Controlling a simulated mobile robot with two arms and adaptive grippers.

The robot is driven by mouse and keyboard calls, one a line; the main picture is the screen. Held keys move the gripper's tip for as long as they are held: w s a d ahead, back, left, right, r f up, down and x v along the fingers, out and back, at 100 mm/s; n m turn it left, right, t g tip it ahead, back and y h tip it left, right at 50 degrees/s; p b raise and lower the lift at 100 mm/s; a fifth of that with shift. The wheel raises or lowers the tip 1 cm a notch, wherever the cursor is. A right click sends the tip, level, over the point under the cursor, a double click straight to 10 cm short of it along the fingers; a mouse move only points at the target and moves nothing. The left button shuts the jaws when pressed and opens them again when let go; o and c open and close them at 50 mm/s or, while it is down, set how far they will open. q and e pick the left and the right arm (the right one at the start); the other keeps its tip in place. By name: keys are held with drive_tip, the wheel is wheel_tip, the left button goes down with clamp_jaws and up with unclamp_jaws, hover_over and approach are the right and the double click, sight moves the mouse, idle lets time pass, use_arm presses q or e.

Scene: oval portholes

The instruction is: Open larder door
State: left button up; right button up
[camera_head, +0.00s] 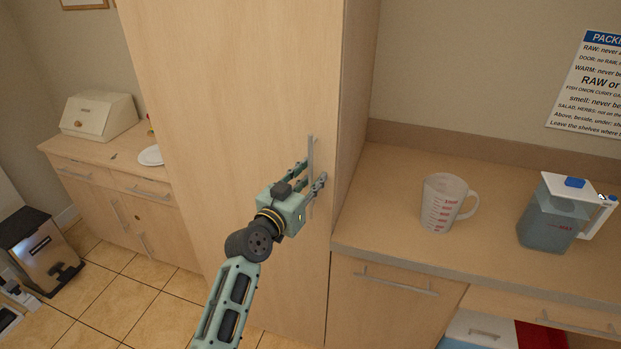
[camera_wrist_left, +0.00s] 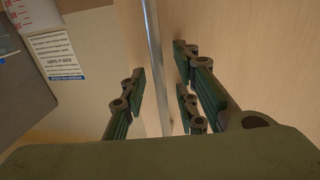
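The larder door (camera_head: 235,110) is the tall, pale wood front in the middle of the head view and looks closed. Its handle (camera_head: 311,150) is a thin vertical metal bar near the door's right edge. My left gripper (camera_head: 309,180) is at the handle, with its fingers reaching around the bar. In the left wrist view the handle (camera_wrist_left: 154,60) runs between the spread fingers of the left gripper (camera_wrist_left: 160,90), with gaps visible on both sides. The gripper is open. My right gripper is not in view.
Right of the larder, a counter (camera_head: 390,210) holds a measuring jug (camera_head: 441,205) and a lidded pitcher (camera_head: 550,218). A low cabinet with a bread box (camera_head: 98,115) and a white plate (camera_head: 150,156) stands left. A bin (camera_head: 38,250) is at far left. Tiled floor (camera_head: 135,295) before the low cabinet is clear.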

use_arm(q)
drive_tip(key=shift+c, duration=0.3)
clamp_jaws()
drive_tip(key=shift+s+a+f, duration=0.1)
drive_tip(key=shift+s, duration=0.05)
